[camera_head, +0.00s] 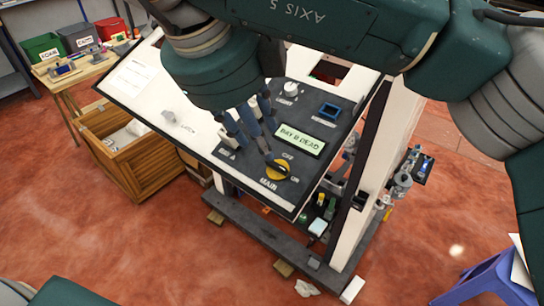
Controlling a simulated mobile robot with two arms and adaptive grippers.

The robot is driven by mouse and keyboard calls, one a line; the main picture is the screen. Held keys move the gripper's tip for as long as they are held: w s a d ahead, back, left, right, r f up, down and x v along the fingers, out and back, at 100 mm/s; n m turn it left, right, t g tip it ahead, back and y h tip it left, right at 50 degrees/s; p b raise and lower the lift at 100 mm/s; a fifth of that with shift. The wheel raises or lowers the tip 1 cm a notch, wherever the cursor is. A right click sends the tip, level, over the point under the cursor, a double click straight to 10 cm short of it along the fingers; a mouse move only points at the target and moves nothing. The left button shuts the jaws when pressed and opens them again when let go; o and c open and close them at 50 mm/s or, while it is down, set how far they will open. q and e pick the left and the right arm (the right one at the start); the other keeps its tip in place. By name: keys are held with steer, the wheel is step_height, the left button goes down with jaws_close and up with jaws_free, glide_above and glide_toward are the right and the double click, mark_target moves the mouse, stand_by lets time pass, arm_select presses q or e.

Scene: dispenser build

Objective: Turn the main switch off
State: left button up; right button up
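The main switch (279,171) is a round yellow knob low on the dark control panel of a tilted white board. The words OFF, ON and MAIN are printed around it, with OFF above and ON to the right. A dark piece lies across the knob's upper left, so I cannot tell where it points. My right gripper (258,144) comes down from above, its fingers just up and left of the knob. Whether it touches the knob, or how far its fingers are parted, is unclear. My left gripper is out of view; only part of that arm shows at the bottom left.
A lit display (300,139) reads BAY B DEAD. A blue-framed button (329,110) and a white knob (291,89) sit above it. A wooden crate (128,163) stands left of the machine, a table (75,70) behind it. A purple stool (490,280) stands bottom right. Red floor is open in front.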

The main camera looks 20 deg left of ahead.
mark_target(274, 166)
steer(key=p+x, duration=0.2)
steer(key=x, duration=0.6)
steer(key=shift+w+f+p, duration=0.1)
steer(key=shift+f+p, duration=0.25)
steer(key=shift+p, duration=0.05)
steer(key=shift+w+f, duration=0.25)
steer(key=shift+f, duration=0.45)
jaws_close()
